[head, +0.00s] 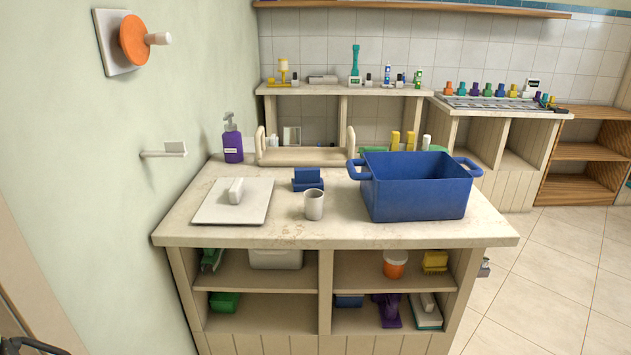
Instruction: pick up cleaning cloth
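I cannot pick out the cleaning cloth with certainty. A crumpled-looking purple item (388,310) lies in the lower right compartment of the vanity and may be a cloth. Beside it is a flat white and teal item (425,311) with a pale object on it. A dark part that looks like my gripper (35,346) shows at the bottom left corner, cut off by the frame edge. It is far from these items, and its fingers cannot be made out clearly.
The vanity top (290,232) holds a blue bin (418,192), a grey cup (314,205), a white board (232,205), a blue holder (307,179) and a purple pump bottle (232,142). An orange-and-white jar (395,263) and yellow brush (435,261) sit on the upper right shelf.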

